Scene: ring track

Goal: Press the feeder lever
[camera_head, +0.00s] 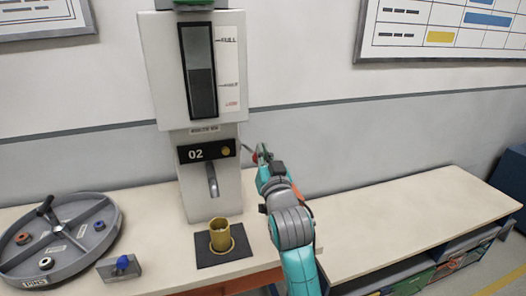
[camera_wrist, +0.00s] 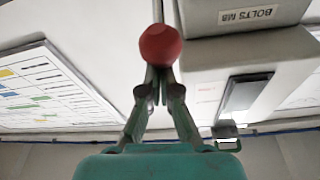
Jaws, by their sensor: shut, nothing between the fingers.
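The feeder (camera_head: 198,75) is a tall pale machine marked 02, with a level window, a spout (camera_head: 212,182) and a "BOLTS M8" label, which is readable in the wrist view (camera_wrist: 248,15). Its lever shows as a red ball knob (camera_wrist: 160,45) in the wrist view and as a small red spot (camera_head: 255,158) at the feeder's right side in the head view. My gripper (camera_head: 261,152) is beside the feeder at the knob. In the wrist view its fingers (camera_wrist: 160,80) are shut, with the knob just beyond the tips. I cannot tell whether they touch. The lever's arm is mostly hidden.
A brass cup (camera_head: 221,236) stands on a dark pad (camera_head: 207,258) below the spout. A round divided tray (camera_head: 75,262) with rings lies at the left, beside a small grey block with a blue knob (camera_head: 122,263). The bench (camera_head: 400,215) to the right is clear.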

